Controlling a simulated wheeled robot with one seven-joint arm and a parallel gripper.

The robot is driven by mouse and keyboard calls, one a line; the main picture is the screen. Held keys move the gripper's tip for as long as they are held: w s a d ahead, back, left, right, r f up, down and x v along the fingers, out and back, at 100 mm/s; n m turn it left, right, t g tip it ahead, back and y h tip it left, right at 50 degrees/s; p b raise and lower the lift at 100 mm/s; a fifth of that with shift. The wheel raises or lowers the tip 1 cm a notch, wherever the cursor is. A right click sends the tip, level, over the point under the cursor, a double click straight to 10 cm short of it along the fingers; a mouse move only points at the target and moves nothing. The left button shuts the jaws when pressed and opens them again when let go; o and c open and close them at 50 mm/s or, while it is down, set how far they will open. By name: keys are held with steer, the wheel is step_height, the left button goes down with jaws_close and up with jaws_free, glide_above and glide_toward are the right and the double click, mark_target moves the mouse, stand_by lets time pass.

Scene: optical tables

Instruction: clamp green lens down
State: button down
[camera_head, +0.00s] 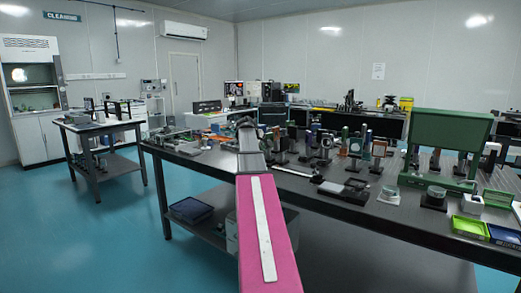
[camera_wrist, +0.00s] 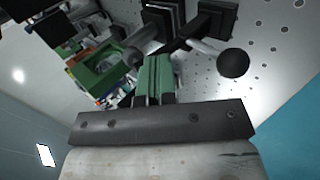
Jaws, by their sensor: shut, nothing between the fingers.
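My gripper (camera_wrist: 154,60) points away from the wrist in the wrist view, its two green-faced fingers shut together with nothing between them. Just beyond the fingertips is a dark clamp-like part (camera_wrist: 180,40). A metal lever with a black ball knob (camera_wrist: 233,63) sticks out from it to the right. A dark upright mount with a greenish face (camera_wrist: 165,18) stands behind and is cut off by the top edge; I cannot tell if it is the green lens. My gripper is small and unclear there, at the arm's far end.
The dark optical table (camera_head: 330,205) holds several posts and mounts. A large green frame (camera_head: 450,130) stands at the right, near a lime tray (camera_head: 468,227). In the wrist view, a green box-like part (camera_wrist: 100,68) lies left of the fingers. A perforated board (camera_wrist: 285,45) shows at right.

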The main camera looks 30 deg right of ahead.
steer(key=shift+d, duration=0.1)
steer(key=shift+w+d+r+g+y, duration=0.1)
steer(key=shift+w+d+g+y, duration=0.2)
steer(key=shift+y, duration=0.25)
steer(key=shift+w+d+g+y, duration=0.15)
steer(key=shift+d+y, duration=0.2)
steer(key=shift+y, duration=0.25)
steer(key=shift+w+d+r+g+y, duration=0.1)
steer(key=shift+d+g+y, duration=0.2)
steer(key=shift+y, duration=0.25)
steer(key=shift+d+f, duration=0.15)
steer(key=shift+d, duration=0.15)
steer(key=shift+s+a+r, duration=0.1)
steer(key=shift+a+r, duration=0.15)
steer(key=shift+a, duration=0.05)
steer(key=a+r, duration=0.1)
steer(key=s+a+r, duration=0.1)
steer(key=r, duration=0.1)
steer(key=shift+s+a+r, duration=0.1)
steer(key=shift+a, duration=0.25)
steer(key=v, duration=0.8)
steer(key=shift+d+r, duration=0.3)
steer(key=shift+r, duration=0.2)
